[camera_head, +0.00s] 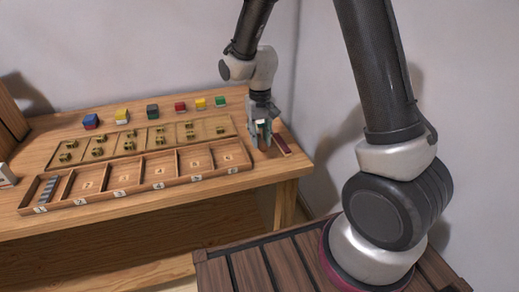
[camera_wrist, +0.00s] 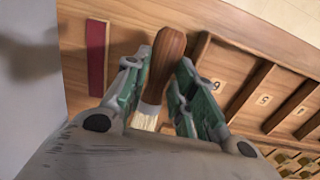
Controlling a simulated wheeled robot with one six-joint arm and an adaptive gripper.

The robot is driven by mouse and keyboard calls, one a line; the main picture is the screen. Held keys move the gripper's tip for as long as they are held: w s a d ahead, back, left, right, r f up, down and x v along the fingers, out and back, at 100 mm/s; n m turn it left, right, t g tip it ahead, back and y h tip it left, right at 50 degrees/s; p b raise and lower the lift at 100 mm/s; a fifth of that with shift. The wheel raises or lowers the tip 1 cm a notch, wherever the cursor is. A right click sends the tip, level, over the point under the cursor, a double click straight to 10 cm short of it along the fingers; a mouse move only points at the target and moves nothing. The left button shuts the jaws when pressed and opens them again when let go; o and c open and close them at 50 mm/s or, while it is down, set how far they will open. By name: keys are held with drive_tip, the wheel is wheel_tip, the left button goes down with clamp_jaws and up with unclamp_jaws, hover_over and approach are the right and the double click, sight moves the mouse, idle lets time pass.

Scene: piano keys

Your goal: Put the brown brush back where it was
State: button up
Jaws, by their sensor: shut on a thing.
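The brown brush (camera_wrist: 168,62) has a rounded brown wooden handle and pale bristles. In the wrist view it stands between the green pads of my gripper (camera_wrist: 160,95), which is shut on it. The handle points away from the wrist and the bristles lie nearer to it. In the head view my gripper (camera_head: 263,126) is low over the right end of the table, just right of the numbered tray. The brush is small and mostly hidden by the fingers there. I cannot tell whether it touches the table.
A dark red strip (camera_head: 282,146) lies right of my gripper. A wooden tray (camera_head: 130,194) with numbered compartments is at the front; a grey striped piece (camera_head: 48,190) sits in compartment 1. Behind are a board with brass pieces (camera_head: 112,149) and several coloured cubes. A wall borders the right.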

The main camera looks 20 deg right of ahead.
sight(260, 156)
wheel_tip(260, 156, down, 5)
drive_tip(key=shift+r, duration=0.1)
drive_tip(key=o, duration=1)
wheel_tip(260, 156, up, 12)
drive_tip(key=shift+w+r, duration=0.1)
drive_tip(key=shift+w, duration=0.05)
drive_tip(key=s+d+r+t, duration=0.2)
drive_tip(key=s+d+r, duration=0.85)
drive_tip(key=r, duration=0.25)
drive_tip(key=s+d+r+t, duration=0.1)
drive_tip(key=s+d, duration=0.1)
drive_tip(key=s, duration=0.4)
drive_tip(key=s+d+r+t, duration=0.1)
drive_tip(key=s+d+r, duration=0.1)
drive_tip(key=s, duration=0.5)
drive_tip(key=shift+s+d+r, duration=0.15)
drive_tip(key=shift+d, duration=0.1)
